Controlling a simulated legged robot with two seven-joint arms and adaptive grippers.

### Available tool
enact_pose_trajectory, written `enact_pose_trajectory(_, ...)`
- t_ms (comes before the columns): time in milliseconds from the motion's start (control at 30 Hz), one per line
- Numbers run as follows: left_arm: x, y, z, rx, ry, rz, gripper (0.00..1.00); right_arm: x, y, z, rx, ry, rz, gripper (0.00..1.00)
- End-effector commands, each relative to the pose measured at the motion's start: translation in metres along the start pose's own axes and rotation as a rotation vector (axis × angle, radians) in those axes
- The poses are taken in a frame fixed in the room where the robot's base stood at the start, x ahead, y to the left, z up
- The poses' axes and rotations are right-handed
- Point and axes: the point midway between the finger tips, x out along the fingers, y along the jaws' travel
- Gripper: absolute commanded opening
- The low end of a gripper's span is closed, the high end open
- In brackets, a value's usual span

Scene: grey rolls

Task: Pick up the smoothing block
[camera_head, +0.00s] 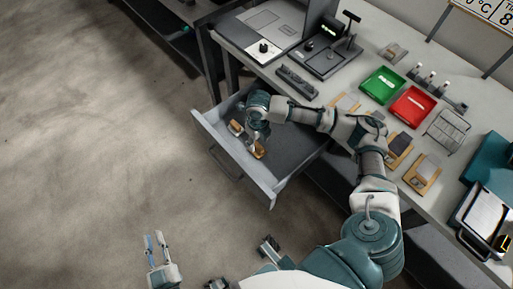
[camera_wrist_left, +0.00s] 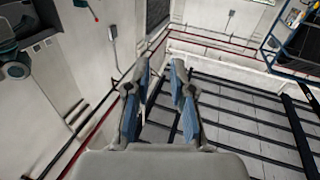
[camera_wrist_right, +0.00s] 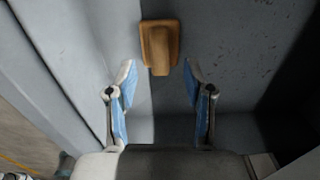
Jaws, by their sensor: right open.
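The smoothing block, a brown wooden piece with a raised grip (camera_wrist_right: 160,45), lies on the grey drawer floor in the right wrist view. It is just beyond my right gripper (camera_wrist_right: 160,84), which is open, with its blue-padded fingers apart and nothing between them. In the head view my right gripper (camera_head: 254,138) reaches down into the open drawer. Brown patches show there on either side of it, one at the block's colour (camera_head: 259,151); I cannot tell which is the block. My left gripper (camera_head: 155,243) is open and empty, away from the desk; its fingers also show in the left wrist view (camera_wrist_left: 161,75).
The grey drawer (camera_head: 232,158) stands pulled out, its walls close around my right gripper. On the bench are a green tray (camera_head: 382,86), a red tray (camera_head: 412,107), a wire rack (camera_head: 447,130) and a scale-like device (camera_head: 325,57). The floor at left is clear.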

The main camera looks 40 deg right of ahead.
Motion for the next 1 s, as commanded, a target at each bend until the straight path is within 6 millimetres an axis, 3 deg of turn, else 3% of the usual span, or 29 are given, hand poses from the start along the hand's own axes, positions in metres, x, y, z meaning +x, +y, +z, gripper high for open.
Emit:
enact_pose_trajectory(100,0.001,0.003,-0.011,-0.007,0.116,0.006,0.23,0.021,-0.001,0.002,0.000,0.006,0.002,0.52)
enact_pose_trajectory(300,-0.003,0.009,-0.035,-0.015,0.292,0.014,0.23,0.043,-0.003,0.002,0.000,0.004,0.004,0.52)
enact_pose_trajectory(633,-0.005,0.009,-0.045,-0.018,0.341,0.015,0.23,0.046,-0.003,0.002,0.000,0.001,0.002,0.52)
enact_pose_trajectory(667,-0.005,0.009,-0.045,-0.019,0.341,0.015,0.23,0.046,-0.003,0.002,0.000,0.002,0.001,0.48)
enact_pose_trajectory(867,-0.003,0.009,-0.043,-0.018,0.336,0.015,0.23,0.046,-0.002,0.002,-0.001,0.003,0.001,0.00)
enact_pose_trajectory(1000,-0.003,0.009,-0.043,-0.017,0.336,0.015,0.23,0.047,-0.003,0.002,0.000,0.003,0.003,0.00)
